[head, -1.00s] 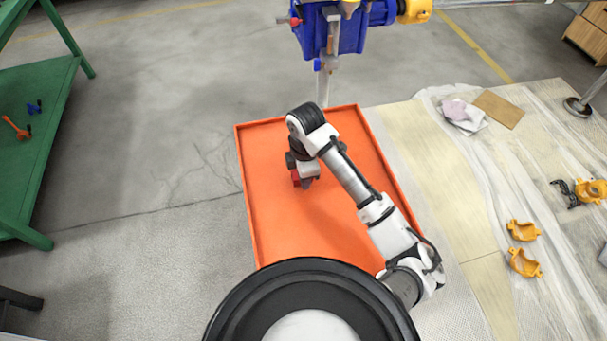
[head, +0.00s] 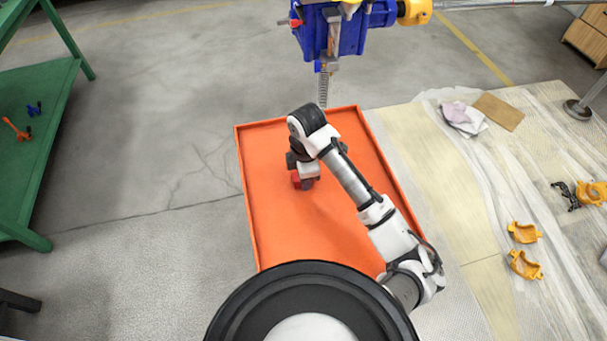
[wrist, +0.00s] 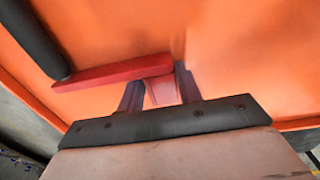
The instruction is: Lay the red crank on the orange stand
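The red crank (wrist: 115,73) shows in the wrist view as a red bar with a black handle (wrist: 32,38) at its left end. My gripper (wrist: 158,80) has its two fingers on either side of a pinkish-red part at the bar's right end and appears shut on it. In the head view my gripper (head: 304,170) points down over the orange stand (head: 335,225), a flat tray with a low rim. A bit of the red crank (head: 299,181) shows below it. Most of the crank is hidden there. I cannot tell whether it touches the stand.
A blue machine with a metal column (head: 323,88) stands just behind the stand. A green bench (head: 45,110) is at the left with small orange and blue parts. Yellow clamps (head: 524,264) and papers (head: 465,117) lie on sheeting at the right. The stand's front half is mostly clear.

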